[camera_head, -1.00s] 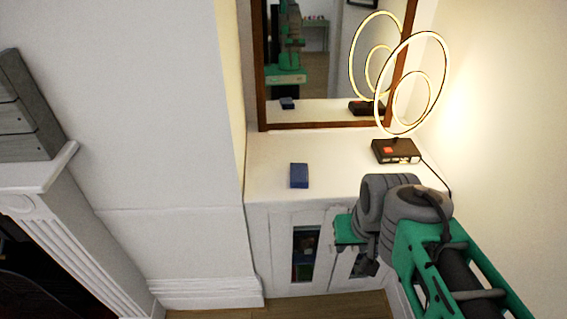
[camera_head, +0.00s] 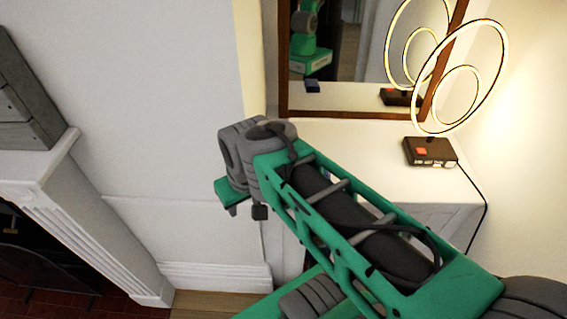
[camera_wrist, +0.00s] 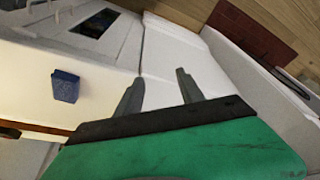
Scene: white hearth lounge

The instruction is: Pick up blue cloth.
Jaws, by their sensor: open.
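The blue cloth (camera_wrist: 65,86) is a small folded block on the white cabinet top, left of my gripper (camera_wrist: 159,76) in the wrist view. The gripper's two grey fingers are apart with nothing between them, and the cloth lies clear of them. In the head view my arm hides the cloth itself. Only its reflection shows, low in the mirror. My gripper is at the left end of the arm there, in front of the white wall.
A glowing ring lamp (camera_head: 430,152) with a dark base stands on the right of the cabinet top (camera_head: 365,142), its cord trailing off. A wood-framed mirror (camera_head: 340,98) rises behind. A white fireplace surround (camera_head: 90,225) is at the left.

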